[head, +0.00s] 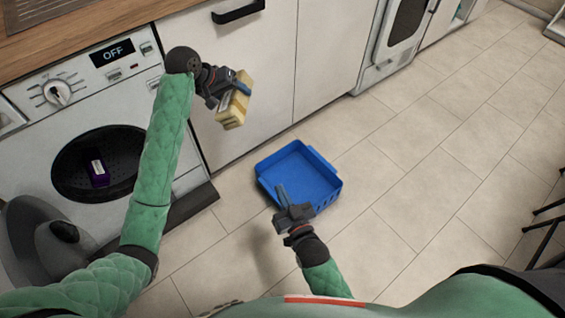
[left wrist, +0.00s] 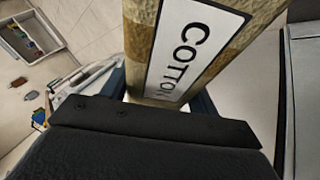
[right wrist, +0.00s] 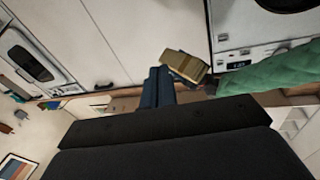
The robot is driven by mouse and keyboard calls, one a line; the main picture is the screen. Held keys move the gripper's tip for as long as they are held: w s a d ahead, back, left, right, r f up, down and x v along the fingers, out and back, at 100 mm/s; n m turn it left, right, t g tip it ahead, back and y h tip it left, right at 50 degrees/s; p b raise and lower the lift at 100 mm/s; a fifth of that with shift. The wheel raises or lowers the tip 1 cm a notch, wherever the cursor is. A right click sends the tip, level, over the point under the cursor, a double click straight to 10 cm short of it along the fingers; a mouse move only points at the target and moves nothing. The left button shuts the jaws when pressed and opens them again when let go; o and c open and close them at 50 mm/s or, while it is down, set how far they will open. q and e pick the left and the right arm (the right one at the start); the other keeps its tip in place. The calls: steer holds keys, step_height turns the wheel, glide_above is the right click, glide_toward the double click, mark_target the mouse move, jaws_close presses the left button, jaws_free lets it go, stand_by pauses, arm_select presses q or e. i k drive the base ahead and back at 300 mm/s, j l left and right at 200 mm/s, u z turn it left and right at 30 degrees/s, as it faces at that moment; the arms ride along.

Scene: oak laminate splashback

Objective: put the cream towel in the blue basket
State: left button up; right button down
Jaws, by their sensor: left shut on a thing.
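The cream towel (head: 234,106) is a folded block with cream and tan bands, held up in front of the white cabinet fronts. My left gripper (head: 241,86) is shut on it. In the left wrist view the towel (left wrist: 150,35) fills the top middle and has a white label reading COTTON. The blue basket (head: 302,170) stands on the floor, lower and to the right of the towel, and its visible inside is empty. My right gripper (head: 282,193) is in front of the basket's near left edge, its fingers together and empty; they also show in the right wrist view (right wrist: 158,84).
A white washing machine (head: 85,90) with an OFF display stands at left, a purple box (head: 97,172) at its dark round opening. White cabinets (head: 320,60) and an oven (head: 400,35) line the back. Tiled floor (head: 430,160) is clear right of the basket. Dark stool legs (head: 545,230) stand far right.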

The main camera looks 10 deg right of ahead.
mark_target(302, 199)
steer(key=k+l+z, duration=0.1)
steer(key=l, duration=0.35)
steer(key=k+l+z, duration=0.15)
steer(key=l, duration=0.35)
steer(key=k+l+z, duration=0.1)
steer(key=l, duration=0.35)
steer(key=k+l+z, duration=0.1)
steer(key=l, duration=0.4)
steer(key=k+l+z, duration=0.15)
steer(key=l, duration=0.35)
